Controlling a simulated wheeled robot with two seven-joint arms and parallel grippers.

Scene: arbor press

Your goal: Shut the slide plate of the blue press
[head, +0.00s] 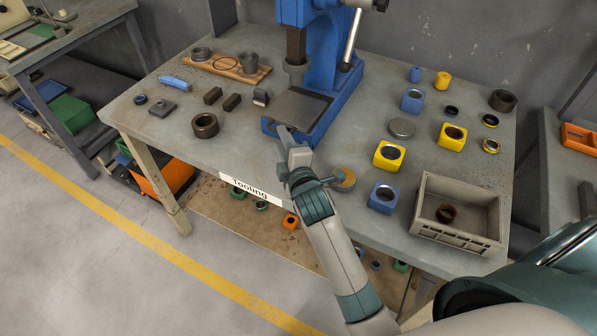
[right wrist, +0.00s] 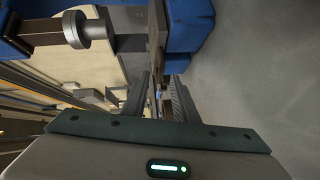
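The blue press (head: 326,50) stands at the back middle of the table, its ram above the grey slide plate (head: 302,106). The slide plate lies on the blue base and sticks out toward the front. My right gripper (head: 283,132) is at the front edge of the base, beside the plate's front. In the right wrist view the fingers (right wrist: 158,98) are apart, with the narrow edge of the plate (right wrist: 157,35) between or just beyond them. I cannot tell whether they touch it. My left gripper is not in view.
On the table (head: 350,150), a wooden board (head: 228,68) with metal parts lies left of the press. Blue and yellow blocks (head: 389,154) and a grey bin (head: 458,212) are at the right. A round tan-topped piece (head: 344,180) is beside my right wrist.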

